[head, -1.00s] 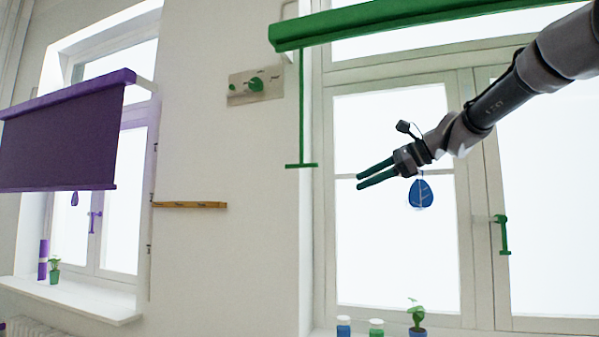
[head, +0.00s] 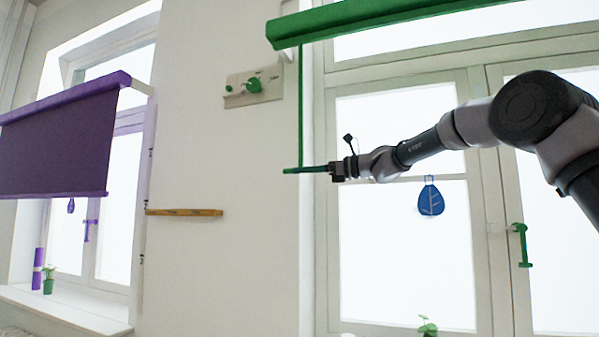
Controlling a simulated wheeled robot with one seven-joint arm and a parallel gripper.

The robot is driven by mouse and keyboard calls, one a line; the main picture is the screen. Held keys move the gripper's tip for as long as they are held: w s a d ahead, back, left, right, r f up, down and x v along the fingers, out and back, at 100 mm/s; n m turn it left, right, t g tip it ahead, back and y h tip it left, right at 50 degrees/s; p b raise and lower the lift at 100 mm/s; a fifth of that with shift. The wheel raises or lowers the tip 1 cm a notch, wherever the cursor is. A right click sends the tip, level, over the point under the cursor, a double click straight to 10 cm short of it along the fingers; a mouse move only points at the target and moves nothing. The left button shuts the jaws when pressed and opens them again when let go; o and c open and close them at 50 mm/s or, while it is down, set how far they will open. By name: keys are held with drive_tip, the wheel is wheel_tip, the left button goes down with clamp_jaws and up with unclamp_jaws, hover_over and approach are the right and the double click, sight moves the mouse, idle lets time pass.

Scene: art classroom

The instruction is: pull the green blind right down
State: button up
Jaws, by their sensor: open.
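The green blind (head: 400,18) is rolled up at the top of the right window, with only a short strip showing. Its green pull cord (head: 300,105) hangs from the left end down to a short crossbar handle (head: 291,170). My gripper (head: 308,169) reaches in from the right at the height of this handle.
A wall panel with a green knob (head: 254,86) is left of the cord. A wooden ledge (head: 184,212) is lower left. A purple blind (head: 55,145) hangs half down at the left window.

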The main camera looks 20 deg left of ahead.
drive_tip(key=shift+a, duration=0.95)
clamp_jaws()
idle(0.8)
